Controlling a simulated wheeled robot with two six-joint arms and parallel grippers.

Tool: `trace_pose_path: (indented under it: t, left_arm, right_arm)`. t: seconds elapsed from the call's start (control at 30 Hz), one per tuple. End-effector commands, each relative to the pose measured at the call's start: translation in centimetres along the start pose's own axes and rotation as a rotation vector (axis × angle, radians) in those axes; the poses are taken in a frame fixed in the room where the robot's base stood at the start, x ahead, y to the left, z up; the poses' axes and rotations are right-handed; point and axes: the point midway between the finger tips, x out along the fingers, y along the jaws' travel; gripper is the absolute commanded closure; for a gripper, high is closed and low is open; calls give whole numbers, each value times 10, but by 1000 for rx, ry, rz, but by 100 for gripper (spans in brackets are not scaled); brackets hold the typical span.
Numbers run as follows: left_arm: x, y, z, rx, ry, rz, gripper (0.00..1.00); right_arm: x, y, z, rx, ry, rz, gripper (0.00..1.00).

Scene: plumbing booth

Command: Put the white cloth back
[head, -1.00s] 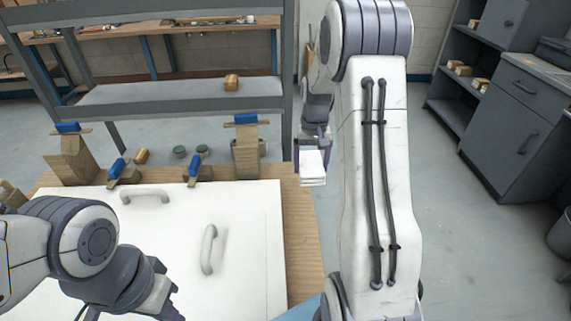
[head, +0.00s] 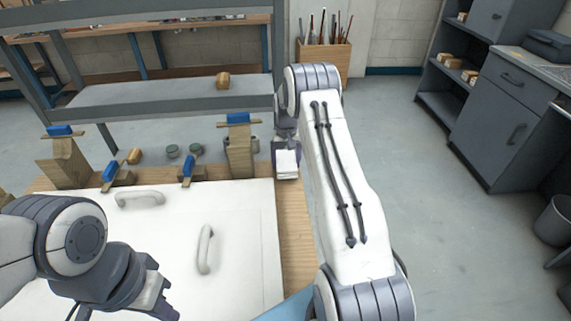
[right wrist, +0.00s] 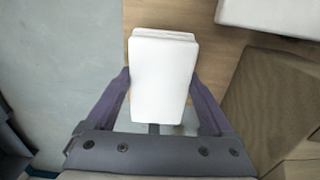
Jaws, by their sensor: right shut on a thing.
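The white cloth (head: 286,163) is a folded, thick white block. My right gripper (head: 286,150) is shut on it, over the back right corner of the wooden worktable (head: 295,235). In the right wrist view the cloth (right wrist: 163,80) sits between the two purple fingers (right wrist: 163,100), with bare wood and grey floor below it. I cannot tell whether it touches the wood. My left gripper (head: 165,305) is low at the left, over the white panel; its fingertips are partly out of view, so its opening does not show.
A white panel (head: 240,230) with two handles lies on the table. Blue-topped clamps (head: 238,118) with wooden blocks (head: 240,155) stand along its back edge, close left of the cloth. Behind is a grey shelf rack (head: 170,93).

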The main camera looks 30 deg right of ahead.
Motion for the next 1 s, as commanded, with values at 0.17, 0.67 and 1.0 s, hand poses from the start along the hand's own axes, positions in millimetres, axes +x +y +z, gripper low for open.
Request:
trace_pose_path:
  t: [0.17, 0.67, 1.0]
  left_arm:
    - [-3, 0, 0, 0, 0, 0, 100]
    - [-1, 0, 0, 0, 0, 0, 100]
    - [2, 0, 0, 0, 0, 0, 100]
  right_arm:
    - [15, -1, 0, -1, 1, 0, 58]
    - [17, -1, 0, -1, 0, 0, 0]
    - [-19, -1, -1, -1, 5, 0, 0]
